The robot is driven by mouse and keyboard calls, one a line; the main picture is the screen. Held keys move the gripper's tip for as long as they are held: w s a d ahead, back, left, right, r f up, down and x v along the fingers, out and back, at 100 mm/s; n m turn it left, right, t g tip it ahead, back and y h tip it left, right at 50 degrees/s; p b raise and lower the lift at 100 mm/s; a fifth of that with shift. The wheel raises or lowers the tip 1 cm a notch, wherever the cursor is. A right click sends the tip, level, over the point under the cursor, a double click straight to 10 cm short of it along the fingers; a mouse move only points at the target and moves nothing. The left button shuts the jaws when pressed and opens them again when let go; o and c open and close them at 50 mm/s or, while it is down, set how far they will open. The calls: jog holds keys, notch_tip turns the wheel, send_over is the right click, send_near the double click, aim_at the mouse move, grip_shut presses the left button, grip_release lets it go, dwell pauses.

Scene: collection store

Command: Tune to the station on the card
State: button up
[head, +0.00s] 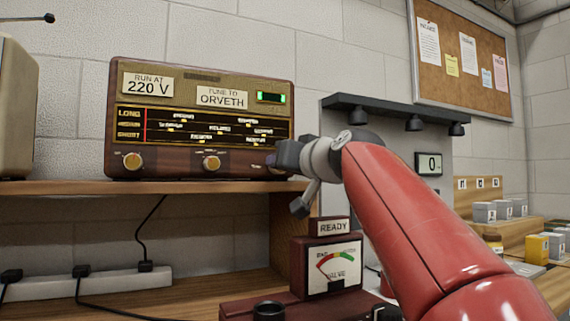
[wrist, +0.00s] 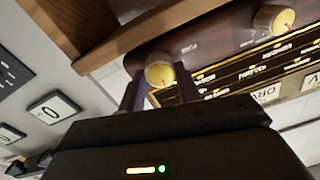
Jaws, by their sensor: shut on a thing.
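The wooden radio (head: 200,80) stands on a shelf. Its card (head: 222,97) reads "TUNE TO ORVETH". The dial (head: 215,128) has rows marked LONG, a middle band and SHORT, with small station names I cannot read surely. A red needle (head: 146,126) stands at the dial's far left. Left knob (head: 133,161) and middle knob (head: 211,162) are free. My gripper (head: 277,160) is at the radio's lower right and hides most of the right knob in the head view. In the wrist view, the fingers are shut on that right knob (wrist: 159,71).
A second card (head: 148,85) reads "RUN AT 220 V", and a small green indicator (head: 270,97) is lit. Below stand a red meter (head: 332,268) with a READY sign (head: 333,227) and a power strip (head: 90,283).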

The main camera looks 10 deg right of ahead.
jog(key=shift+a+f+m+t+h+p, duration=0.2)
jog(key=shift+m+p, duration=0.7)
jog(key=shift+m, duration=4.85)
jog(key=shift+d+r+m+h+p, duration=0.1)
jog(key=shift+m+h+p, duration=0.6)
jog(key=shift+m, duration=5)
jog(key=shift+a+f+m+t+p, duration=0.15)
jog(key=shift+m+p, duration=1)
jog(key=shift+m, duration=4.6)
